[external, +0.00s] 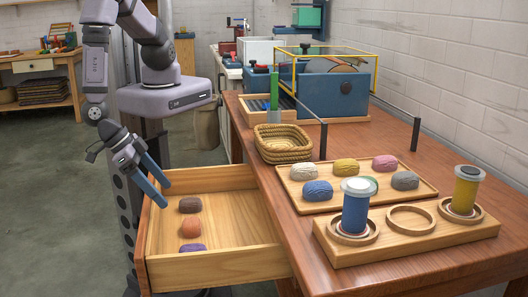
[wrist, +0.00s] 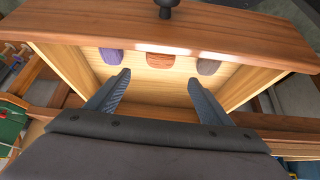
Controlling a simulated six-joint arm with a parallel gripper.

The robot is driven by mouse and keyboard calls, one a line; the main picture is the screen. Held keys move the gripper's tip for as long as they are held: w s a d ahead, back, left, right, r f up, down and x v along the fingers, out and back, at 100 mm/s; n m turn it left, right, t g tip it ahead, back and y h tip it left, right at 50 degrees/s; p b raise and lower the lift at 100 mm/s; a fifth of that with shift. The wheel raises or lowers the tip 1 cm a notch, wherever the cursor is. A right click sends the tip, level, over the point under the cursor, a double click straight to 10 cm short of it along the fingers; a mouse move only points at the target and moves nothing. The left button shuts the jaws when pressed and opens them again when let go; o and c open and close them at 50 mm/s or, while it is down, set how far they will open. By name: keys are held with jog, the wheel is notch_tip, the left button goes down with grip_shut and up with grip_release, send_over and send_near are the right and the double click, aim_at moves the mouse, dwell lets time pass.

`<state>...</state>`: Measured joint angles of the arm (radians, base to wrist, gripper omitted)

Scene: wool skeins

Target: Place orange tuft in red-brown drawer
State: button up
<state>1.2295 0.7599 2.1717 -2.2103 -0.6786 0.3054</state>
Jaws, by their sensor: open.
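The orange tuft (external: 191,228) lies on the floor of the open drawer (external: 236,213), between a dark brown tuft (external: 190,205) and a purple tuft (external: 193,247). In the wrist view the orange tuft (wrist: 160,61) shows ahead of the fingertips, and the drawer front (wrist: 200,35) looks red-brown; the drawer's inside is pale wood. My gripper (external: 165,194) is open and empty, above the drawer's left side. Its two fingers are spread apart and pointing toward the row of tufts, touching none of them.
On the red-brown table (external: 385,115), a wooden tray (external: 330,203) holds several skeins. A ringed wooden stand (external: 430,235) carries a blue jar and a yellow jar. A wicker basket (external: 283,143) and two dark posts stand behind. The drawer's right part is bare.

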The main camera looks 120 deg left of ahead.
jog(key=shift+s+d+r, duration=0.1)
jog(key=shift+s+r, duration=0.05)
jog(key=shift+r, duration=0.15)
jog(key=w+d+r+m+h, duration=0.1)
jog(key=w+r+m+h, duration=0.3)
jog(key=w+r+h, duration=0.55)
jog(key=s+a+r+m+g+y, duration=0.2)
jog(key=s+a, duration=0.2)
jog(key=a, duration=0.7)
jog(key=s+a+r+m+g+y, duration=0.2)
jog(key=s+a+r+g+y, duration=0.1)
jog(key=a, duration=0.9)
jog(key=shift+s, duration=0.7)
jog(key=shift+r, duration=0.15)
